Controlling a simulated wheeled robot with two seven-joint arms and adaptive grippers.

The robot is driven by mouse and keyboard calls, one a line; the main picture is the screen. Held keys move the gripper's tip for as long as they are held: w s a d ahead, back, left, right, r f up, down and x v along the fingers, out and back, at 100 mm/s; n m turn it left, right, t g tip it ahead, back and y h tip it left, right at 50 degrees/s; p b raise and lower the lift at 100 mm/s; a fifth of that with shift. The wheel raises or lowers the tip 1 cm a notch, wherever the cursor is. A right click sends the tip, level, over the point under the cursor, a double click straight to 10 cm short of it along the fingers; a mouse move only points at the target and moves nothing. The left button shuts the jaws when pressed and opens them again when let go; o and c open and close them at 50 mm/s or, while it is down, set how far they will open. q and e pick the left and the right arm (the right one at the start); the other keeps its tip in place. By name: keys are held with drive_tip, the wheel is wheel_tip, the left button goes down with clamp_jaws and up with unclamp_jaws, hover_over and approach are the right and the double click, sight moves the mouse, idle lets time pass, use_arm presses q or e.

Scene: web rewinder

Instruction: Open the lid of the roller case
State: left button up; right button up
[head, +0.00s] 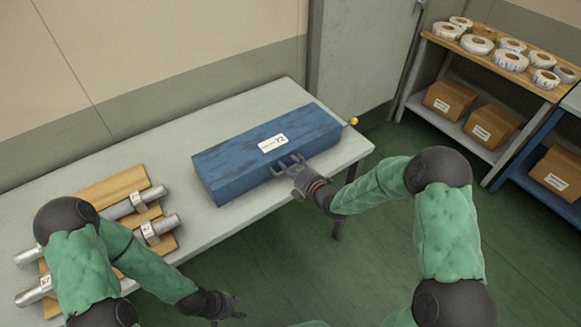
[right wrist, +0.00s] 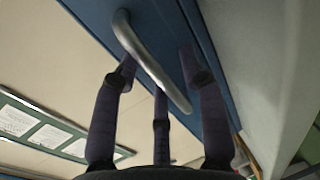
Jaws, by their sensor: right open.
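The roller case (head: 250,155) is a long blue box with a white label (head: 273,143) on top. It lies on the grey table, and its lid looks shut. My right gripper (head: 288,163) is at the case's front side, open. In the right wrist view a curved silver handle (right wrist: 140,48) on the blue case (right wrist: 160,22) runs between the spread fingers of my right gripper (right wrist: 157,68). I cannot tell whether they touch it. My left gripper (head: 230,307) is away from the case, low in front of the table; its jaw opening is too small to judge.
Metal rollers (head: 150,229) lie on a wooden rack (head: 110,190) at the table's left. A yellow-tipped piece (head: 353,121) sticks out past the case's right end. Shelves (head: 548,92) with tape rolls and cartons stand at right. The table (head: 245,103) is clear behind the case.

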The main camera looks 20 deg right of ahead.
clamp_jaws()
use_arm(q)
drive_tip(key=shift+r, duration=0.15)
use_arm(e)
drive_tip(key=shift+r, duration=0.1)
